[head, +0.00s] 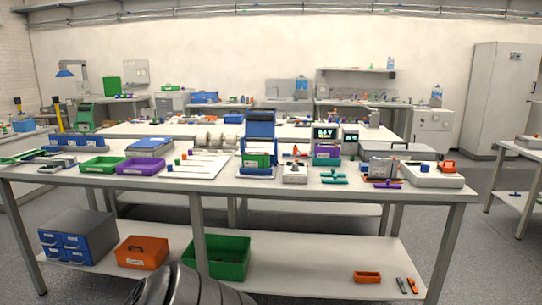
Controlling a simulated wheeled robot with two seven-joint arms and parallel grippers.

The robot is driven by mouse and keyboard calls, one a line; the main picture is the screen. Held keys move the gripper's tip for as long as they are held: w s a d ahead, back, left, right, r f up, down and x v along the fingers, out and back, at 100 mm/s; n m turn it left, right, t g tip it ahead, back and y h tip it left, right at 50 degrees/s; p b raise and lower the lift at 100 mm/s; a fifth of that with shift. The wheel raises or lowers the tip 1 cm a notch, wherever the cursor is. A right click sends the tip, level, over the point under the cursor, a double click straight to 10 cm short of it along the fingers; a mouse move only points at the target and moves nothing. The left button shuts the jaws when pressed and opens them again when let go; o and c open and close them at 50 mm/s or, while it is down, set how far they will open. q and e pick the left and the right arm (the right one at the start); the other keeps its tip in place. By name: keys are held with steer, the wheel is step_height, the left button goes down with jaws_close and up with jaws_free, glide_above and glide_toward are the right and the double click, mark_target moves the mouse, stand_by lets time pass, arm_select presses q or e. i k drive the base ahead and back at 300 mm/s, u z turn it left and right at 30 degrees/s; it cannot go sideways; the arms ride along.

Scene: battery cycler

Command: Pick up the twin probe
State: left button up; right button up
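I cannot tell for sure which item is the twin probe at this size. A small teal H-shaped tool (334,178) lies near the front edge of the white table (270,188), right of centre. A small purple piece with an orange part (387,184) lies further right near the same edge. Neither of my grippers is in view. A dark rounded part, likely mine, shows at the bottom, in front of the lower shelf.
A blue holder (260,128), a white box with a red knob (294,173), a display unit (327,142) and a white device (432,175) stand around. Green (102,165) and purple (140,167) trays sit left. Bins (231,256) stand on the lower shelf.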

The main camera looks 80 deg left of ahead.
mark_target(295, 154)
steer(key=u, duration=2.05)
steer(key=k, duration=1)
steer(key=z, duration=0.9)
steer(key=i, duration=2.4)
steer(key=u, duration=1.7)
steer(key=i, duration=0.9)
steer(key=u, duration=0.95)
